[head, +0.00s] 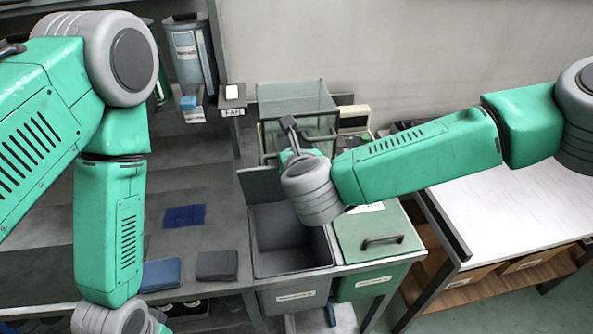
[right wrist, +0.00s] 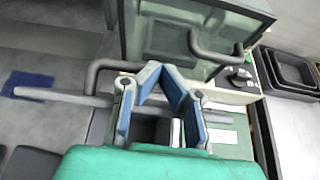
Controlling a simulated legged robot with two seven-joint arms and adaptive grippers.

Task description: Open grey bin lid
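The grey bin (head: 292,262) stands in the table frame, and its dark inside shows from above. Its grey lid (head: 262,186) is raised upright at the back edge. A bent grey handle (head: 268,158) shows behind the lid and also in the right wrist view (right wrist: 92,74). My right gripper (head: 291,134) is above and behind the lid, beside that handle. In the right wrist view its blue-padded fingers (right wrist: 162,70) come together at the tips with nothing visible held. Whether they touch the handle is unclear. My left gripper is out of view below the head picture.
A green bin (head: 362,284) with a closed lid (head: 360,232) stands right of the grey bin. A clear greenish container (head: 295,100) stands behind. Blue and dark cloths (head: 216,265) lie on the left table. A white-topped bench (head: 505,212) is at right.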

